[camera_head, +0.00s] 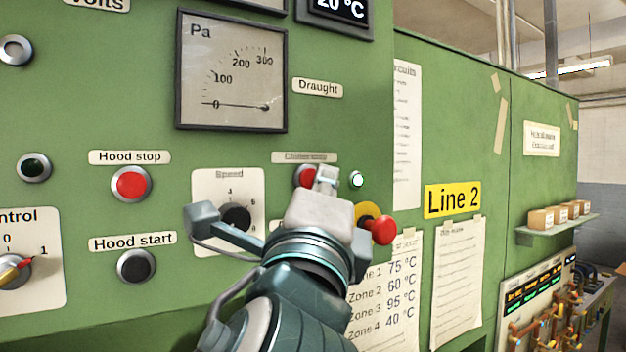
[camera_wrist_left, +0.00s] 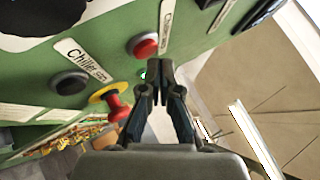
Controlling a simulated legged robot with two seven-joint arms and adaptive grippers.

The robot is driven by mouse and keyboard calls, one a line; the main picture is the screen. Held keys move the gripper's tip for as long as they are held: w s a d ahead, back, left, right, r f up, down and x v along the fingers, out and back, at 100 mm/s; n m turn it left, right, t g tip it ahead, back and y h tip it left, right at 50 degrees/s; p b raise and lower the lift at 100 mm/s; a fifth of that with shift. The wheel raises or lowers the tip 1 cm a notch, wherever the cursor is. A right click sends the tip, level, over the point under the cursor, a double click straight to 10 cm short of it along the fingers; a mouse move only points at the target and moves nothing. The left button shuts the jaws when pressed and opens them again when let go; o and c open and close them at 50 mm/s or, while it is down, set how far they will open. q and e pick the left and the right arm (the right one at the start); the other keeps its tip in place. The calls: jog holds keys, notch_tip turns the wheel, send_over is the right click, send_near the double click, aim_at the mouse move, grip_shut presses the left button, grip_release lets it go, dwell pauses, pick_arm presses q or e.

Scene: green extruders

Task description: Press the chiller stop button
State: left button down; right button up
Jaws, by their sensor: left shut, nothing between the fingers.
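The chiller stop button (camera_head: 303,176) is a round red push button on the green panel, under a label (camera_head: 298,157) that my gripper partly blurs or hides. I cannot tell the exact depth gap. My right gripper is not in view.
A red mushroom knob (camera_head: 382,230) on a yellow collar sticks out just below right of my gripper. A lit indicator (camera_head: 356,180) is beside the tips. The black chiller start button (camera_wrist_left: 70,83) shows in the wrist view. A red hood stop button (camera_head: 131,183) is left.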

pick_arm(q)
jog(key=shift+w+a, duration=0.3)
jog(key=shift+w, duration=0.1)
dwell(0.7)
dwell(0.3)
jog(key=shift+s+d, duration=0.35)
jog(key=shift+s, duration=0.35)
jog(key=shift+s+d, duration=0.1)
jog(key=s+d, duration=0.1)
jog(key=s, duration=0.1)
jog(key=s+d+b, duration=0.1)
jog(key=s+d, duration=0.1)
jog(key=shift+w+a, duration=0.1)
jog(key=shift+a, duration=0.05)
dwell(0.4)
